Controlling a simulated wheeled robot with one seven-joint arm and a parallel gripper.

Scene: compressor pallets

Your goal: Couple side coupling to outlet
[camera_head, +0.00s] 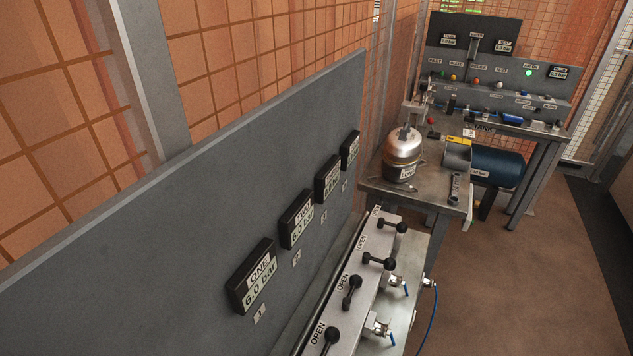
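A row of metal outlet fittings lines the right side of the grey valve bench. One fitting (382,327) with a small blue part sits near the bottom edge, and another (396,281) sits farther back. At the bench's outer right side is a metal coupling (428,283). A blue hose (433,315) hangs from around it and runs down out of the picture. I cannot tell whether this coupling is joined to anything or is the one named in the task. My gripper is not in view.
Black valve levers (352,291) marked OPEN top the bench. Black gauge boxes (252,275) hang on the grey panel (160,240), the nearest reading 6.0 bar. Behind stand a table with a metal vessel (402,150), a dark blue tank (498,166) and another workbench. The brown floor (520,285) at right is clear.

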